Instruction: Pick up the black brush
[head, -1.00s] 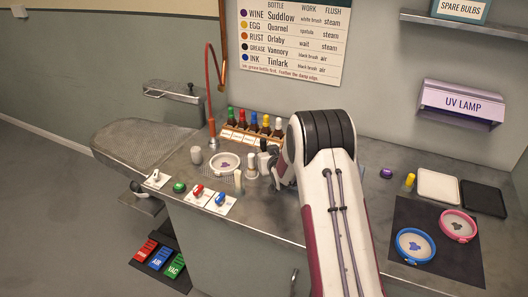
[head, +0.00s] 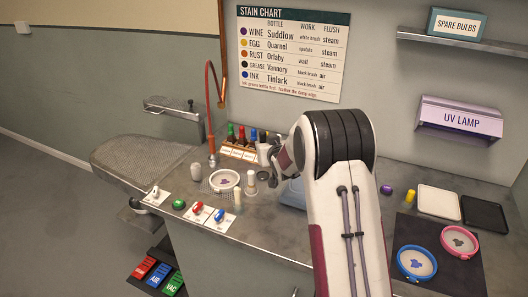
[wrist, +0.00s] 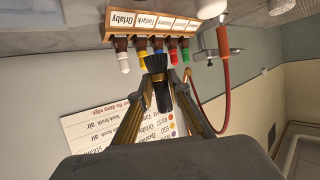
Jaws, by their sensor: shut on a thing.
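The black brush (wrist: 158,84) is between the two fingers of my gripper (wrist: 158,78) in the wrist view. Its dark, ribbed body points toward the camera and its wider black end is at the fingertips. My gripper is shut on it. In the head view my gripper (head: 268,157) is above the counter, right of the round dish, and largely hidden behind my arm. The brush cannot be clearly made out there.
The bottle rack (head: 238,152) stands close behind my gripper. The white dish (head: 225,182), a pale upright piece (head: 251,180) and switches stand left on the counter (head: 270,225). A red hose (head: 211,110) rises behind. Blue (head: 416,263) and pink (head: 459,242) rings lie right.

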